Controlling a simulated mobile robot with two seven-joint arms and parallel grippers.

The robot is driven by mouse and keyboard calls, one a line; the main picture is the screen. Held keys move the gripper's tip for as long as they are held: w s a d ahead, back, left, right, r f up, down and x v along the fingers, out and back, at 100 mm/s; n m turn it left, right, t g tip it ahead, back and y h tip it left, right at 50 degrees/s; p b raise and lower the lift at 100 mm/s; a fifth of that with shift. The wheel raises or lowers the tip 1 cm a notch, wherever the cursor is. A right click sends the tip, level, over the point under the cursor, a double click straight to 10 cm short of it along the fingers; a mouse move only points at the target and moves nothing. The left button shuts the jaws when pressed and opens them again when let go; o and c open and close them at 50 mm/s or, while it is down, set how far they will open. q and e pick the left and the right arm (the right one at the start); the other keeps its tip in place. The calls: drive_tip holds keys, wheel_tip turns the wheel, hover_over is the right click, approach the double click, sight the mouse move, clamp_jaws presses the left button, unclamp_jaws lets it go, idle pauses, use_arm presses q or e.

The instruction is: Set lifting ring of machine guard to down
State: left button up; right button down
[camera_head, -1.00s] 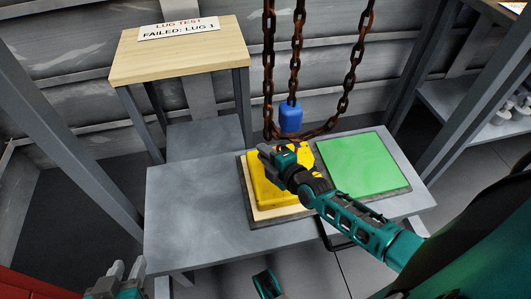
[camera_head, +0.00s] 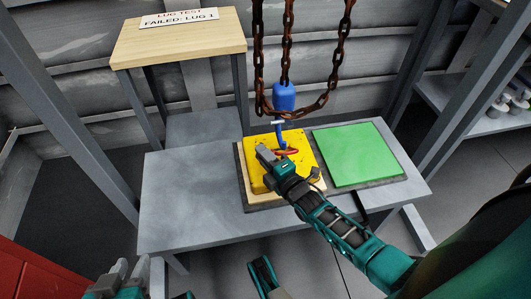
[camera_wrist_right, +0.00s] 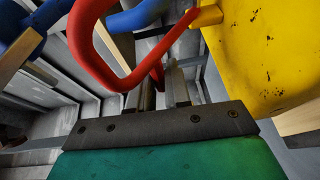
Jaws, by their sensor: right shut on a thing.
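The yellow machine guard (camera_head: 305,171) lies on a wood-edged base at the left of a dark mat. Its red lifting ring (camera_head: 289,151) shows beside my right gripper, below a blue hook (camera_head: 282,137). In the right wrist view the red ring (camera_wrist_right: 118,68) loops close to the camera and runs down between the fingers, with the yellow guard (camera_wrist_right: 255,60) on the right. My right gripper (camera_head: 265,156) is shut on the ring; the exact contact is partly hidden. My left gripper (camera_head: 130,268) is open and empty at the bottom left, away from the guard.
Rusty chains (camera_head: 286,45) and a blue block (camera_head: 284,96) hang over the guard. A green pad (camera_head: 358,156) lies right of it on the grey table (camera_head: 185,205). A wooden stand (camera_head: 180,45) carries a sign (camera_head: 178,18) reading "LUG TEST FAILED: LUG 1". The table's left side is clear.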

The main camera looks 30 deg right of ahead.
use_arm(q)
drive_tip(key=shift+w, duration=0.15)
use_arm(e)
drive_tip(key=shift+s+a+f, duration=0.1)
drive_tip(key=shift+s+f, duration=0.15)
drive_tip(key=shift+f, duration=0.3)
drive_tip(key=shift+s+f, duration=0.25)
drive_tip(key=shift+f, duration=0.25)
drive_tip(key=c, duration=1.1)
unclamp_jaws()
drive_tip(key=shift+c, duration=0.2)
